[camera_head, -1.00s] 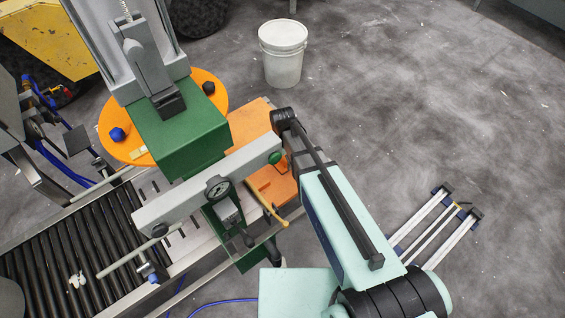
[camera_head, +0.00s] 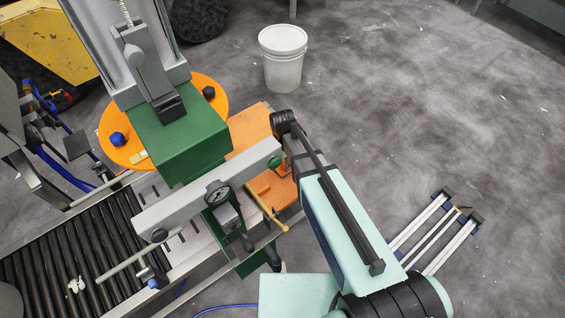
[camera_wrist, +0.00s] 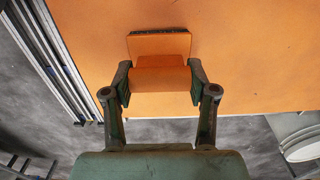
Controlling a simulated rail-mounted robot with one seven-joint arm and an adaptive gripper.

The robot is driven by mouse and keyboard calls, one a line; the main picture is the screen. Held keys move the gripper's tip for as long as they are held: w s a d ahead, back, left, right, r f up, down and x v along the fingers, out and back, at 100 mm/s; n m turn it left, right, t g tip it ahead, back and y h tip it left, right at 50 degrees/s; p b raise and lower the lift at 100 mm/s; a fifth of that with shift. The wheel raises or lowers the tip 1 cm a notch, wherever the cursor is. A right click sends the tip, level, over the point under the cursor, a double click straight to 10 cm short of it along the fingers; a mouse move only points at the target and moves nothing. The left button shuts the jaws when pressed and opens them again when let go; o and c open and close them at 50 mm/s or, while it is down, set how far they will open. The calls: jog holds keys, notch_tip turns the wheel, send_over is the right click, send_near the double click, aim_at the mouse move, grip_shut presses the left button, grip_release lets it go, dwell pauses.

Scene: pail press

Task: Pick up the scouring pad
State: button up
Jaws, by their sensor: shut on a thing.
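The scouring pad (camera_wrist: 160,44), an orange block with a dark strip along its far edge, shows in the wrist view over an orange surface (camera_wrist: 255,60). My gripper (camera_wrist: 160,80) is shut on it, with one dark finger at each side. I cannot tell whether the pad touches the surface. In the head view my gripper and the pad are mostly hidden behind my arm and the press.
The green and grey press (camera_head: 180,140) with its long grey bar stands close left of my arm. A roller conveyor (camera_head: 70,235) runs at lower left. A white lidded pail (camera_head: 283,70) stands on open floor. A rail frame (camera_head: 435,230) lies at right.

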notch_tip(320, 180, up, 19)
dwell(0.4)
